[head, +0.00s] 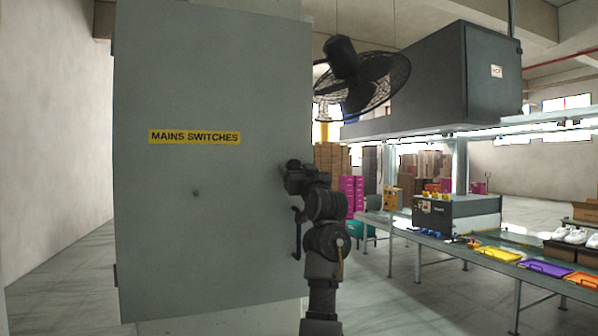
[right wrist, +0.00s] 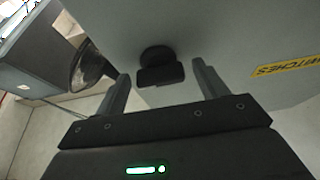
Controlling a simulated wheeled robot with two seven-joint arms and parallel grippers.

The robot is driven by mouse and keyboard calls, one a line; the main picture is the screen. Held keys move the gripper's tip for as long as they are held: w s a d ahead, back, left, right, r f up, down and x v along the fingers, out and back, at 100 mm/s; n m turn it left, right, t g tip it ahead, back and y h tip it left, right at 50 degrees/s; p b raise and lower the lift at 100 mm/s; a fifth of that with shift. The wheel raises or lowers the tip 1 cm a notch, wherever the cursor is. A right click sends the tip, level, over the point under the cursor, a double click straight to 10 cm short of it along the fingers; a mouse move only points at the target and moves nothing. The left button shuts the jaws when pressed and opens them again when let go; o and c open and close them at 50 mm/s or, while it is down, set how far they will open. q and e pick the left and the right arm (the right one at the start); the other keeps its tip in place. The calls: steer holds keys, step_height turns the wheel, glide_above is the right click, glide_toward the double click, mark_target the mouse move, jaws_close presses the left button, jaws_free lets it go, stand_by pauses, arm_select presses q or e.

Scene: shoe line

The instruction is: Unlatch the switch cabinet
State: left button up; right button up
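The grey switch cabinet (head: 215,230) fills the left half of the head view, its door shut, with a yellow "MAINS SWITCHES" label (head: 194,137). My right gripper (head: 295,178) is at the door's right edge. In the right wrist view its two fingers (right wrist: 160,88) are spread apart, with a black latch knob (right wrist: 158,70) showing between and beyond them. I cannot tell whether they touch it. A black curved handle (head: 297,235) hangs on the door edge below the gripper. My left gripper is not in view.
A fan (head: 365,80) hangs right of the cabinet, near a large dark box unit (head: 430,80). A line table (head: 400,225) with colored trays (head: 545,268) and white shoes (head: 570,236) runs along the right. The floor between cabinet and table is clear.

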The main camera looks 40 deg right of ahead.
steer(key=b+v, duration=0.6)
steer(key=v, duration=0.4)
steer(key=shift+s+f, duration=0.2)
steer(key=shift+s, duration=0.15)
steer(key=shift+a+f, duration=0.1)
